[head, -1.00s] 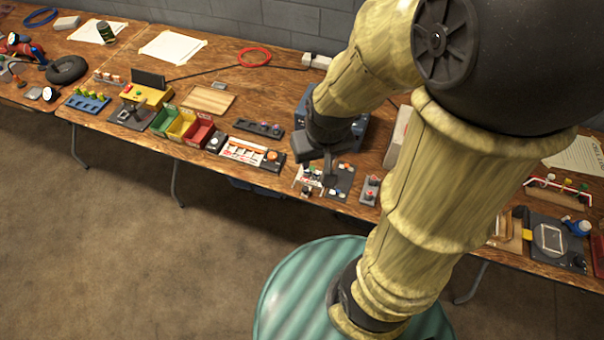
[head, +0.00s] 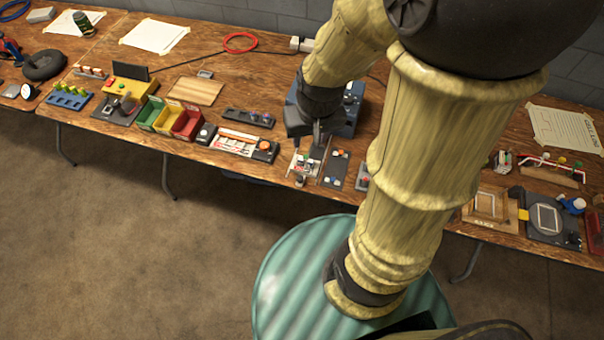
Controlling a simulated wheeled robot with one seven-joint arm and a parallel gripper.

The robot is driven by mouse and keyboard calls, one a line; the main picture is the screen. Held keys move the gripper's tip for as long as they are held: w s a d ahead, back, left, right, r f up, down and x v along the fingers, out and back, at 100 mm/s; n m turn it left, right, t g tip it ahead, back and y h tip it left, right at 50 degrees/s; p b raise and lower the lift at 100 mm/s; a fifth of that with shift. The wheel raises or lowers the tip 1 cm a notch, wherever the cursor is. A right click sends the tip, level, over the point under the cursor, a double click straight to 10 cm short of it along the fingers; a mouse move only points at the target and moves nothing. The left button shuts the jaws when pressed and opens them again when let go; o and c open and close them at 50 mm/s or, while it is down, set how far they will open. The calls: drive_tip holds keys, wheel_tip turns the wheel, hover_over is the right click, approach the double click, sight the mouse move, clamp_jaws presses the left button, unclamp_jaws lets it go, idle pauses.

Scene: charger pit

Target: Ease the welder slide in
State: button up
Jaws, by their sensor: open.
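A blue box-shaped unit (head: 349,117), which looks like the welder, stands on the wooden bench behind my gripper. Light markings or controls show on its right side. My gripper (head: 318,139) is open, pointing down at the front of this box. The wrist hides much of the box's left part, and I cannot make out its slide. I cannot tell whether the fingers touch anything.
Left along the bench (head: 110,45) are red, yellow and green bins (head: 170,117), a dark strip (head: 248,118) and a wooden board (head: 196,90). At right are a wooden frame (head: 485,204) and a dark plate (head: 551,220). My forearm hides the bench between.

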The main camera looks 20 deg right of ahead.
sight(300, 177)
drive_tip(key=w+d+f+m+g+y+b, duration=0.1)
drive_tip(key=w+d+f+m+y+b, duration=0.1)
drive_tip(key=f+m, duration=0.5)
drive_tip(key=w+d+f+m+g+y+b, duration=0.2)
drive_tip(key=w+d+f+m+b, duration=0.1)
drive_tip(key=w+d+f+m, duration=0.2)
drive_tip(key=shift+w+d+f+m+y+b, duration=0.25)
drive_tip(key=shift+w+f+m+y+b, duration=0.1)
drive_tip(key=shift+w+f+m, duration=1.05)
drive_tip(key=shift+s+r, duration=0.15)
drive_tip(key=shift+s, duration=0.1)
drive_tip(key=shift+x, duration=8.7)
drive_tip(key=shift+d, duration=0.15)
clamp_jaws()
